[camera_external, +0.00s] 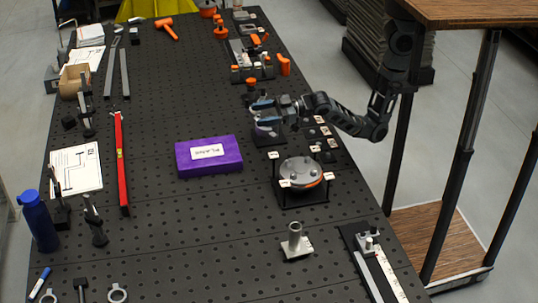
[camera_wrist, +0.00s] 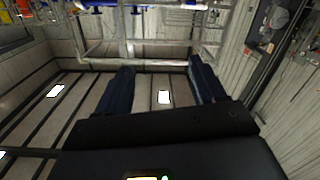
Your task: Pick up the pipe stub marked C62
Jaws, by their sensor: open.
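A grey pipe stub (camera_external: 295,240) with a flanged foot stands upright on the near part of the black pegboard bench, with a pale tag at its foot. No marking on it can be read, so I cannot tell whether it is C62. My gripper (camera_external: 260,111) is over the bench's right side, farther back than this stub and well apart from it. In the wrist view my gripper (camera_wrist: 162,78) shows two dark blue fingers spread apart with nothing between them. No pipe stub can be made out in the wrist view.
A round grey flange (camera_external: 301,171) on a black stand lies between my gripper and the stub. A purple box (camera_external: 209,156) is left of it. A rail fixture (camera_external: 376,268) is right of the stub. Bare pegboard (camera_external: 210,230) lies left of the stub.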

